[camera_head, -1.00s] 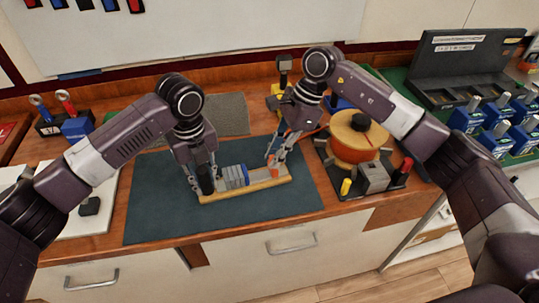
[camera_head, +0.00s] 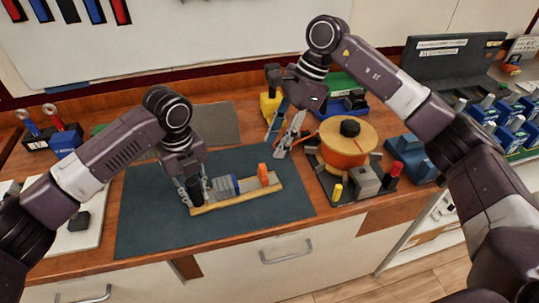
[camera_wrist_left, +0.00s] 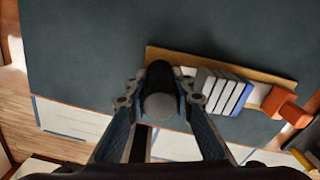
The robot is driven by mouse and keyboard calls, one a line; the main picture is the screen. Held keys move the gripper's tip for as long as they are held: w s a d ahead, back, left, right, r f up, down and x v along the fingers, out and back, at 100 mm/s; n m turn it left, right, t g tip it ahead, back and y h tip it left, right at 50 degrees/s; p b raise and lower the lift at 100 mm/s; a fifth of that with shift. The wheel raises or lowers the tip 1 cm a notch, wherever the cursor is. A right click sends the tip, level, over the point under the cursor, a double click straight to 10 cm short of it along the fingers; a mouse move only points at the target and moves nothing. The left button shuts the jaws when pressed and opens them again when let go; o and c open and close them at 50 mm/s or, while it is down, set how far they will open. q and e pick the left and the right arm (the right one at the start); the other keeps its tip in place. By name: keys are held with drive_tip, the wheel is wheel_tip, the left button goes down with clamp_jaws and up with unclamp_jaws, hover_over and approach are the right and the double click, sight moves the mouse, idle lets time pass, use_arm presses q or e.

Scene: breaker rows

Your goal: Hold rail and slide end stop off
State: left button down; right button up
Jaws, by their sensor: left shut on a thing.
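A pale wooden base with the rail (camera_head: 237,202) lies on the dark mat. Several grey and blue breaker blocks (camera_head: 223,186) sit on its middle. The orange end stop (camera_head: 263,174) stands near its right end, and also shows in the left wrist view (camera_wrist_left: 281,104). My left gripper (camera_head: 193,198) is shut on a black cylindrical handle (camera_wrist_left: 160,90) at the rail's left end. My right gripper (camera_head: 275,148) is raised above and behind the end stop, apart from it. Its fingers look spread and empty.
An orange cable spool (camera_head: 348,150) on a dark stand is right of the mat. A yellow item (camera_head: 270,106) stands behind my right gripper. Blue devices (camera_head: 508,135) fill the far right. The dark mat (camera_head: 150,235) is clear in front and at left.

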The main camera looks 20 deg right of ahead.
use_arm(q)
drive_tip(key=shift+d, duration=0.1)
use_arm(e)
drive_tip(key=shift+v, duration=2.25)
drive_tip(key=shift+f, duration=0.1)
use_arm(q)
drive_tip(key=c, duration=1.6)
unclamp_jaws()
wheel_tip(320, 180, up, 12)
drive_tip(key=shift+f, duration=0.1)
